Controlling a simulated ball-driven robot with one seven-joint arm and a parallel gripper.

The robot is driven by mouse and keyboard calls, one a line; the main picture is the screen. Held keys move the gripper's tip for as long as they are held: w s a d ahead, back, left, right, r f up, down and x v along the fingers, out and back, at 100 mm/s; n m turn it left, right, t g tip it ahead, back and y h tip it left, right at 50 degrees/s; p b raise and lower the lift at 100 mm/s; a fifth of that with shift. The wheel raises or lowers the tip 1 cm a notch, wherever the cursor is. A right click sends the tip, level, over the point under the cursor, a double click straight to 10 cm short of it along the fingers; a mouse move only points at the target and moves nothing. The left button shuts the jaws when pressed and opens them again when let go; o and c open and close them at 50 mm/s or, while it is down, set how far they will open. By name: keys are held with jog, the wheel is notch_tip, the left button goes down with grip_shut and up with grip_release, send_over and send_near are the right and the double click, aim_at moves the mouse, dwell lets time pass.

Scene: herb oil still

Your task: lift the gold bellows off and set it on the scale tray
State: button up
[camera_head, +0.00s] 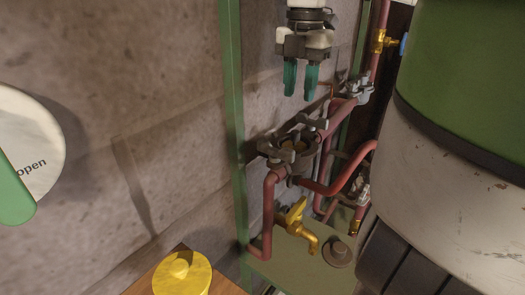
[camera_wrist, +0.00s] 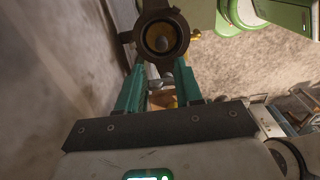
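My gripper (camera_head: 301,94) hangs pointing down with its two teal fingers apart and nothing between them. Below it is a dark round housing (camera_head: 314,158) with wing clamps, joined to red pipes. A dull gold part (camera_head: 293,145), which may be the gold bellows, sits inside the housing and is mostly hidden by its rim. In the wrist view, the housing (camera_wrist: 140,38) lies just beyond the teal fingertips (camera_wrist: 160,78), with the gold part (camera_wrist: 161,39) in its centre. The gripper is apart from it. I cannot make out a scale tray.
A yellow knobbed piece (camera_head: 183,274) stands on a wooden surface at the bottom. A green post (camera_head: 232,110) rises left of the red pipes (camera_head: 268,215). A yellow tap (camera_head: 297,220) is below. A large green and white vessel (camera_head: 465,170) fills the right side.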

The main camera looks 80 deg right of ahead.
jog(key=shift+f, duration=0.25)
jog(key=p, duration=0.1)
send_over(295, 132)
jog(key=f, duration=0.5)
jog(key=shift+d, duration=0.25)
jog(key=shift+a+f+p, duration=0.2)
jog(key=shift+f+p, duration=0.75)
jog(key=shift+f, duration=1.7)
jog(key=shift+c, duration=0.2)
grip_shut()
